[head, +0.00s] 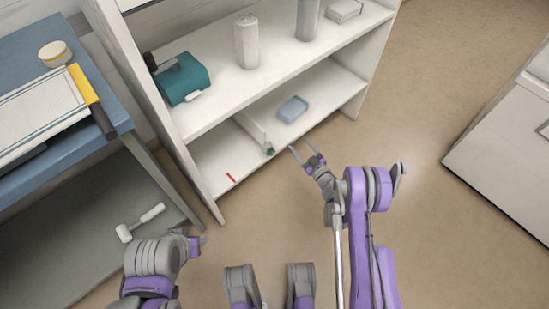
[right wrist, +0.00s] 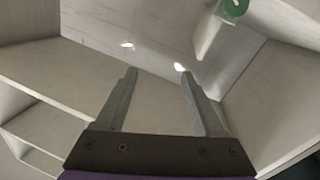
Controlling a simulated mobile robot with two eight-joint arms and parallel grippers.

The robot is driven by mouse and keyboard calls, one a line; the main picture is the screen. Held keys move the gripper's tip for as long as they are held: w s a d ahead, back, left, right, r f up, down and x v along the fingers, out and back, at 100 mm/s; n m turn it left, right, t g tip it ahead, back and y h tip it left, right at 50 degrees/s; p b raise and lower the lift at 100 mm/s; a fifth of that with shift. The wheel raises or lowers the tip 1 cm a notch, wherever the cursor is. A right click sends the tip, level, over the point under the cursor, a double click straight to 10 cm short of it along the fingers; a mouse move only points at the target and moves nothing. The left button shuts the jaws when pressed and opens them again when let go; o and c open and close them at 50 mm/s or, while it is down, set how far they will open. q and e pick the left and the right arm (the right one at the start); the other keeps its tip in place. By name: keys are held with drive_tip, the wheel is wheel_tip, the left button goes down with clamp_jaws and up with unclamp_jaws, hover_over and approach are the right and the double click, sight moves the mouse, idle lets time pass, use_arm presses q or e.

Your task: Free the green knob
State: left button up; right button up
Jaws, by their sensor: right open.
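The green knob (head: 269,150) is a small dark green spot at the near end of a pale bar (head: 252,128) in the lower shelf bay. It also shows brighter green, with a white mark, at the top right of the right wrist view (right wrist: 235,7), partly cut off by the frame edge. My right gripper (head: 302,149) is open and empty, just right of the knob and apart from it. In the right wrist view its fingers (right wrist: 158,74) are spread with nothing between them. My left gripper (head: 196,243) is low at the left, its fingers unclear.
A white shelf unit (head: 215,113) holds a teal device (head: 181,78), two grey cylinders and a stack above. Below are a blue block (head: 293,108) and a thin red item (head: 231,177). A blue table (head: 105,88) stands left, with a white mallet (head: 140,222) beneath.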

sight(273, 153)
drive_tip(key=s+a+f+n+g+y+b, duration=0.25)
drive_tip(key=s+f, duration=0.25)
drive_tip(key=f, duration=0.6)
drive_tip(key=shift+t+y, duration=0.25)
drive_tip(key=shift+t, duration=0.1)
drive_tip(key=b+x, duration=0.1)
drive_tip(key=x, duration=1)
drive_tip(key=shift+s+a, duration=0.2)
drive_tip(key=shift+c, duration=0.3)
clamp_jaws()
